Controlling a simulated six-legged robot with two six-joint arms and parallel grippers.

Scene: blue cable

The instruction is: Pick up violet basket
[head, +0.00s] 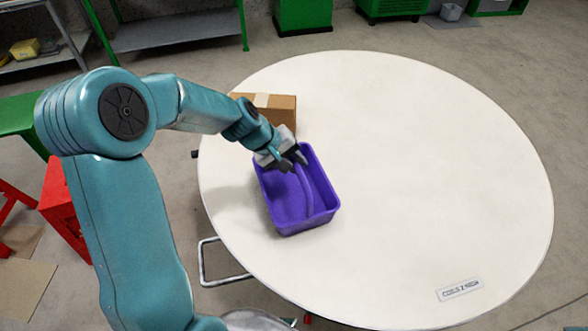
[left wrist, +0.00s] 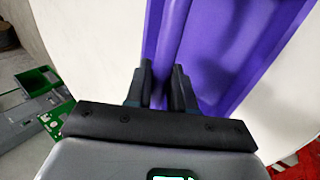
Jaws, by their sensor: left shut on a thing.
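The violet basket (head: 298,192) is an open rectangular tub at the left part of the round white table. A violet handle (head: 304,190) arches across it, and its far end is hidden by my gripper. My left gripper (head: 293,163) is at the basket's far side, shut on the handle. In the left wrist view the two black fingers (left wrist: 163,88) stand on either side of the violet handle (left wrist: 170,40), with the basket (left wrist: 225,50) behind it. I cannot tell whether the basket rests on the table or is slightly raised. My right gripper is not in view.
A brown cardboard box (head: 277,113) stands on the table just behind the basket, partly hidden by my arm. A white label (head: 459,289) lies near the front right edge. The rest of the white table (head: 430,170) is clear. A red stool (head: 60,200) stands at the left.

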